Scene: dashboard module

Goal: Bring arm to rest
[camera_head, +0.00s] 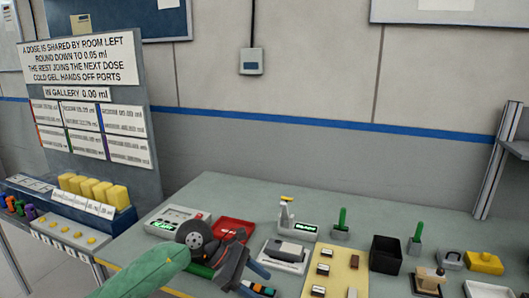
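My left arm comes in from the lower left with a green sleeve (150,272) and a dark round joint (194,235). My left gripper (248,278) is dark grey and points down toward the front of the table, in front of a red tray (221,229). Its fingertips are small and mixed with things behind them, so I cannot tell whether it is open, shut or holding something. My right arm and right gripper are not in view.
The grey table (240,190) holds a device with a green display (160,224), a scale (287,222), a grey device (288,250), a tan board (335,270), a black bin (386,254) and a yellow block (484,262). A sign panel (85,105) stands left. The table's back strip is clear.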

